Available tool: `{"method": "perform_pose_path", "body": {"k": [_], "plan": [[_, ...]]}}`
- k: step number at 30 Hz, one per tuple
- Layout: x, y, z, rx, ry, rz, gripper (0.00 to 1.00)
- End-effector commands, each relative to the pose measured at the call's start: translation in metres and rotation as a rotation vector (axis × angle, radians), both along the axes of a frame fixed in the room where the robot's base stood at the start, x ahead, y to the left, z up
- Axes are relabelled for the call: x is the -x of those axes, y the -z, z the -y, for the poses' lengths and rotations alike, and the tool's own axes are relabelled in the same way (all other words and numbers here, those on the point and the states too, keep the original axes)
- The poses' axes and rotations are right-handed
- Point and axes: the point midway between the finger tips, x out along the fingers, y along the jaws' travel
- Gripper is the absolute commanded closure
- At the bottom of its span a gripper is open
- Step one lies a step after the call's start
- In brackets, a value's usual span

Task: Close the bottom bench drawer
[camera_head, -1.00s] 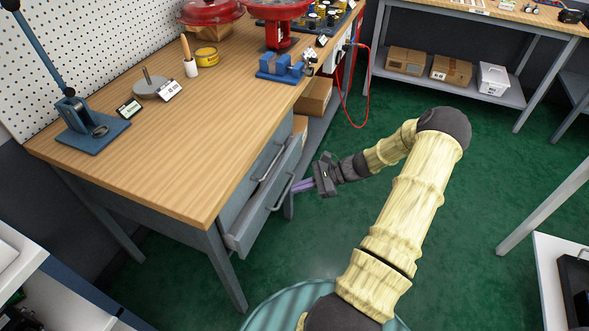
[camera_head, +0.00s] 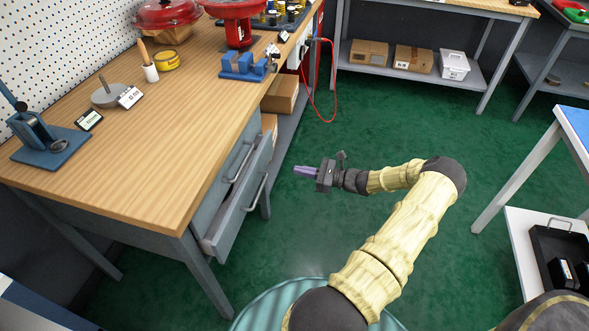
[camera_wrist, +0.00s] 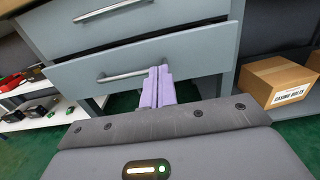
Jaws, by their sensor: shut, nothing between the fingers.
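The bottom bench drawer (camera_head: 238,212) stands partly pulled out from under the wooden bench top, with a dark gap above its grey front. Its bar handle (camera_head: 258,192) faces my arm. In the wrist view the drawer front (camera_wrist: 205,62) fills the upper middle, with its handle (camera_wrist: 122,74) left of my fingers. The upper drawer (camera_wrist: 110,22) sits above it and looks closed. My gripper (camera_head: 297,169) is shut and empty, its purple fingers pointing at the bench. It is to the right of the drawer in the head view, apart from it. The fingertips (camera_wrist: 158,72) overlap the drawer front in the wrist view.
The bench top (camera_head: 150,160) holds a blue vise (camera_head: 243,66), a red valve part and small tools. Cardboard boxes (camera_head: 281,94) sit on the shelf beyond the drawers. A red cable (camera_head: 333,100) hangs by the bench. Green floor around my gripper is clear.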

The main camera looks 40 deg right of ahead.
Motion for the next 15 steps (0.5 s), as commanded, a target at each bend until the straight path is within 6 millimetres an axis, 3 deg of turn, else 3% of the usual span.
{"method": "perform_pose_path", "body": {"k": [15], "plan": [[-0.071, 0.001, -0.057, -0.001, -0.003, -0.001, 1.00]]}}
